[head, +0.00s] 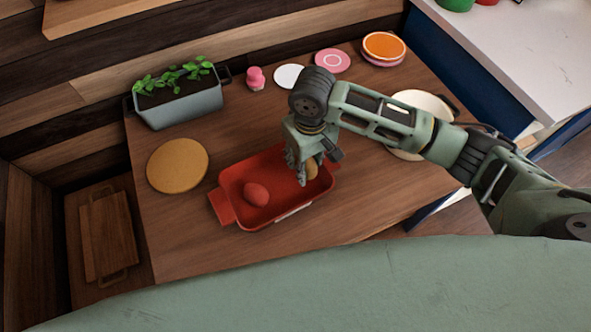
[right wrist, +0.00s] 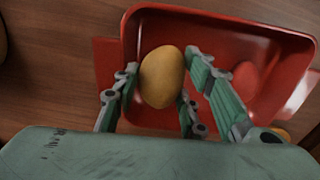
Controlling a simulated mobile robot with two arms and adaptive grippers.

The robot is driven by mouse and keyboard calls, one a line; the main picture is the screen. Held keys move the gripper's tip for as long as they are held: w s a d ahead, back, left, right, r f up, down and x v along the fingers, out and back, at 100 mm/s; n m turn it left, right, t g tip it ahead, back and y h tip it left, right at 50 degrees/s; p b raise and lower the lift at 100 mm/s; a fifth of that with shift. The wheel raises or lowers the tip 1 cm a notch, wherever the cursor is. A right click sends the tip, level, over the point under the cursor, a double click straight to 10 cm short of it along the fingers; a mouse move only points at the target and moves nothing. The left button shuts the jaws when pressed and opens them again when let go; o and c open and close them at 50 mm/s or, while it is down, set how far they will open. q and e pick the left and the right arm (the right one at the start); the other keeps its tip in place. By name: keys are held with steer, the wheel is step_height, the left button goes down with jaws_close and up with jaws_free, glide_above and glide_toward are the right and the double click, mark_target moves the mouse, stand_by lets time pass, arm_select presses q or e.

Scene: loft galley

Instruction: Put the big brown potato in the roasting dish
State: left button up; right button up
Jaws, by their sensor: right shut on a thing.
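The red roasting dish (head: 228,182) lies on the wooden counter, with end handles. A reddish potato (head: 255,194) lies in its left part; it also shows in the right wrist view (right wrist: 245,78). My right gripper (head: 303,174) is over the dish's right part, shut on a yellow-brown potato (head: 312,168). In the right wrist view the potato (right wrist: 162,76) sits between the fingers, with the dish's floor behind it. Whether it touches the dish is hard to tell. My left gripper is not in view.
A round wooden board (head: 177,165) lies left of the dish. A grey planter (head: 185,105) and a pink shaker-like object (head: 255,78) stand behind. Plates, including an orange one (head: 384,46), are at the back. A pale round pan or dish (head: 425,102) is partly behind my arm.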

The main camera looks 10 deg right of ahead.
mark_target(297, 162)
steer(key=shift+w+a+f, duration=0.25)
steer(key=shift+a+f, duration=0.2)
steer(key=shift+a, duration=0.15)
steer(key=shift+w+a+f, duration=0.25)
steer(key=shift+a+f, duration=0.15)
steer(key=shift+a, duration=0.15)
steer(key=shift+f, duration=1.9)
steer(key=shift+f, duration=0.1)
steer(key=o, duration=1.2)
step_height(297, 162, up, 12)
steer(key=shift+r, duration=0.15)
steer(key=shift+s, duration=0.15)
